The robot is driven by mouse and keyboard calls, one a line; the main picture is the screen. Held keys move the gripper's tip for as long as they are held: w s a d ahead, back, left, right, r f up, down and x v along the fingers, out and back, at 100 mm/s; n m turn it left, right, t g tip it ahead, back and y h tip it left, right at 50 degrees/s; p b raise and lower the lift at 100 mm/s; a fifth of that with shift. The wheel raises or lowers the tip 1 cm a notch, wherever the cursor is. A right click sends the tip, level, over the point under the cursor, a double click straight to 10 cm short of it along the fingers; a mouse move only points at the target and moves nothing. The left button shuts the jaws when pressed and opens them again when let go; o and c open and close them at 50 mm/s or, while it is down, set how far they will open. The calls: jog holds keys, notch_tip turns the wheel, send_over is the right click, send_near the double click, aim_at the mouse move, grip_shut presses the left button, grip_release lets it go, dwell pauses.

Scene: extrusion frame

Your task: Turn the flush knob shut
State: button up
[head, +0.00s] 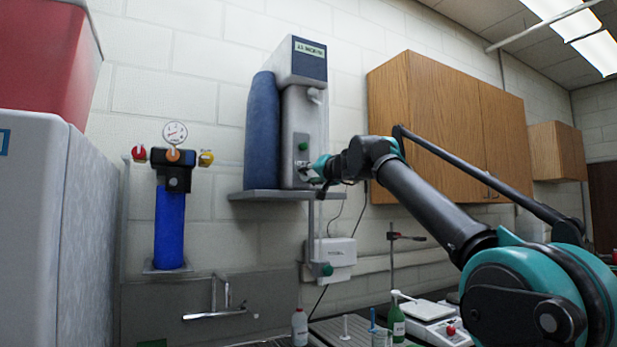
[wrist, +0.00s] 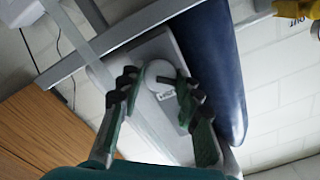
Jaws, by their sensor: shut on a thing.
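The grey purifier unit (head: 298,110) stands on a wall shelf with a dark blue cylinder (head: 260,130) at its left. My gripper (head: 312,170) is at the lower front of the unit, beside a small dark label. In the wrist view my gripper (wrist: 159,86) has its black-tipped fingers on both sides of a round pale knob (wrist: 157,70), shut on it. A dark bar shows on the knob, and a label with unclear lettering (wrist: 166,95) lies close by. In the head view the gripper hides the knob.
A blue filter with gauge (head: 169,225) hangs left; wooden cabinets (head: 445,125) are right. Bottles and a scale (head: 436,318) stand below.

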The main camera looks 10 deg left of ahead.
jog(key=m, duration=0.5)
jog(key=shift+m, duration=0.3)
jog(key=shift+r+m, duration=0.1)
jog(key=shift+m, duration=2.1)
jog(key=o, duration=1.1)
jog(key=shift+o, duration=0.2)
jog(key=shift+s, duration=0.15)
jog(key=v, duration=1.2)
